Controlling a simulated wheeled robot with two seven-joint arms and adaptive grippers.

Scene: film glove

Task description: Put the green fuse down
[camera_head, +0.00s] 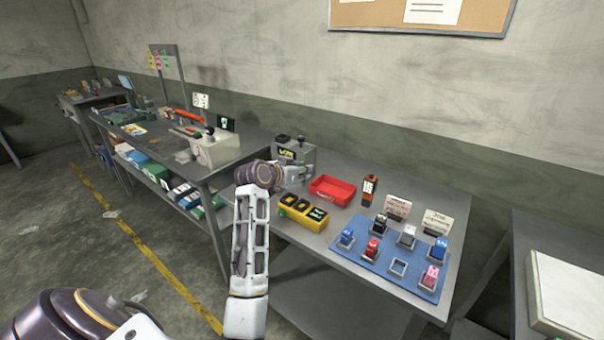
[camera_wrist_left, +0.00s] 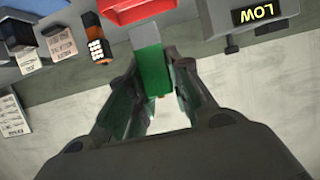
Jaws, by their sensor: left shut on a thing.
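My left gripper (camera_head: 298,174) reaches over the back of the middle bench, just in front of a grey box with a lit display (camera_head: 290,154). In the left wrist view, the left gripper (camera_wrist_left: 153,72) is shut on the green fuse (camera_wrist_left: 152,72), a green block with a grey end, held between both fingers. In the head view the fuse is too hidden to make out. My right gripper is not in view.
A red tray (camera_head: 332,190) and a yellow device with dark round windows (camera_head: 303,213) stand between gripper and mat. An orange handheld meter (camera_head: 369,189) and two paper cards (camera_head: 397,207) stand behind the mat. The wall rises close behind the bench.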

